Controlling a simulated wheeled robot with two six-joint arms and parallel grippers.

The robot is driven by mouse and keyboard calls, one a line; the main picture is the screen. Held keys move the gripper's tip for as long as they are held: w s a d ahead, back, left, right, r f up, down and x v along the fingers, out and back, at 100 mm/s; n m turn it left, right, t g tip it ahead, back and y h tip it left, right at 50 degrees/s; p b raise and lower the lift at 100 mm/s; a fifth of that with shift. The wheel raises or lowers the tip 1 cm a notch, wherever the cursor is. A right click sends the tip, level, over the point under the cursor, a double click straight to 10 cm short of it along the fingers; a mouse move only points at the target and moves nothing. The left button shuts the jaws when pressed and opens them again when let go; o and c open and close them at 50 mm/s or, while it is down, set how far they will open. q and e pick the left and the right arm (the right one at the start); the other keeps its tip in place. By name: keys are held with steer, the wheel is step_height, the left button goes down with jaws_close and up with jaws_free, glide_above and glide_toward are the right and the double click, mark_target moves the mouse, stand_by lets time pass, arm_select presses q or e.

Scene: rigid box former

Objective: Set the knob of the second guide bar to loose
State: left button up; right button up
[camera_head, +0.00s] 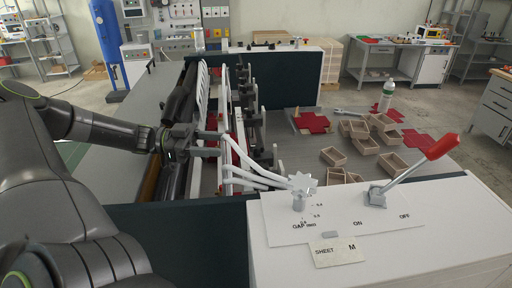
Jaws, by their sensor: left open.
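My left gripper (216,144) reaches in from the left over the machine, with its two fingers apart and pointing right. Nothing shows clearly between them. The guide bars (202,85) are white and run lengthwise in the machine, beyond and around the gripper. Several small dark fittings stand along the bars, too small for me to tell which is the second bar's knob or how it is set. White curved rods (247,170) lie just right of and below the fingers. My right gripper is out of view.
A white front panel (340,215) carries a grey star knob (301,186) marked GAP and a lever with a red handle (441,147) near ON and OFF. Open wooden boxes (366,146), red sheets (313,122) and a bottle (387,94) occupy the grey table to the right.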

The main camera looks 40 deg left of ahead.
mark_target(258, 146)
arm_select(q)
steer(key=b+x, duration=0.2)
steer(key=x, duration=0.1)
steer(key=b+x, duration=0.2)
steer(key=x, duration=0.1)
steer(key=b+x, duration=0.2)
steer(key=x, duration=0.1)
steer(key=shift+w+f, duration=0.15)
steer(key=shift+f, duration=0.2)
steer(key=shift+w+d+r+b, duration=0.25)
steer(key=shift+w+d+b, duration=0.2)
steer(key=shift+w+d, duration=0.25)
steer(key=shift+d, duration=0.1)
